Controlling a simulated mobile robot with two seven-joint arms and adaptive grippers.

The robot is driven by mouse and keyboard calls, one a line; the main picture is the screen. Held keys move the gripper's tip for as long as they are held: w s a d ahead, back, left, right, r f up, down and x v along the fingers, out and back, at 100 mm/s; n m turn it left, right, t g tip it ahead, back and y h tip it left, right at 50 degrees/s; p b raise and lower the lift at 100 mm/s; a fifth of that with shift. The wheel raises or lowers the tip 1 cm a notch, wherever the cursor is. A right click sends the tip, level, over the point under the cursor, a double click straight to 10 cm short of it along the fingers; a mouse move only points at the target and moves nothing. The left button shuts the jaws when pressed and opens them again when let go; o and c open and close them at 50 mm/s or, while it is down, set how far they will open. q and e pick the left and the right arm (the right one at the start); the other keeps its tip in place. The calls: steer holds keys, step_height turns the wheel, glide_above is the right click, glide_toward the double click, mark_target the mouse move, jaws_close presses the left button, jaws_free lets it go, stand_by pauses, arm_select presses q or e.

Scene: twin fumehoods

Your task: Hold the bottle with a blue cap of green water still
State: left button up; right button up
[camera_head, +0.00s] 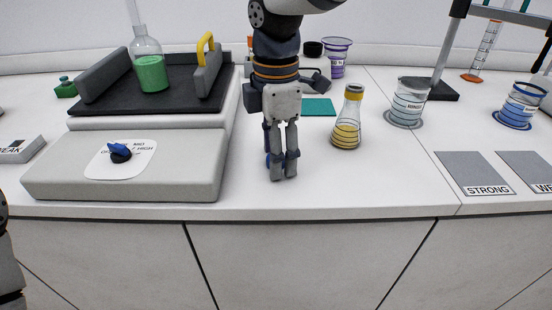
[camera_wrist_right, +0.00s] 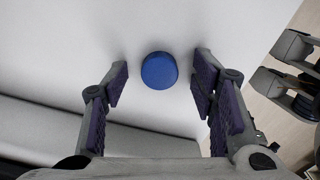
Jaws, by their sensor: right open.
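My right gripper (camera_head: 282,172) points down over the bench, just right of the stirrer unit, with its fingers apart. In the right wrist view, a round blue cap (camera_wrist_right: 159,70) shows from above, between and slightly beyond the open fingertips (camera_wrist_right: 160,80), with a gap on each side. My left gripper is not in view; only part of an arm shows at the left edge.
The stirrer unit (camera_head: 60,180) stands left, bearing a green-liquid flask (camera_head: 151,73) and a yellow-handled block (camera_head: 205,70). A yellow-banded flask (camera_head: 347,120) stands close right of my gripper, a beaker (camera_head: 408,103) beyond. The front bench edge (camera_head: 330,212) is near; bench between is bare.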

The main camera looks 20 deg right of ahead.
steer(key=c, duration=0.7)
steer(key=shift+c, duration=0.2)
steer(key=shift+r, duration=0.1)
steer(key=shift+r, duration=0.2)
step_height(320, 180, up, 2)
steer(key=shift+r, duration=0.1)
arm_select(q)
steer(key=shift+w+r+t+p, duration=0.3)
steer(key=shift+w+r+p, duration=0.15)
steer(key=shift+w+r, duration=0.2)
arm_select(e)
steer(key=s+a+r, duration=0.6)
steer(key=s+r, duration=0.4)
steer(key=s, duration=0.2)
steer(key=shift+s+a+r, duration=0.15)
steer(key=shift+s, duration=0.15)
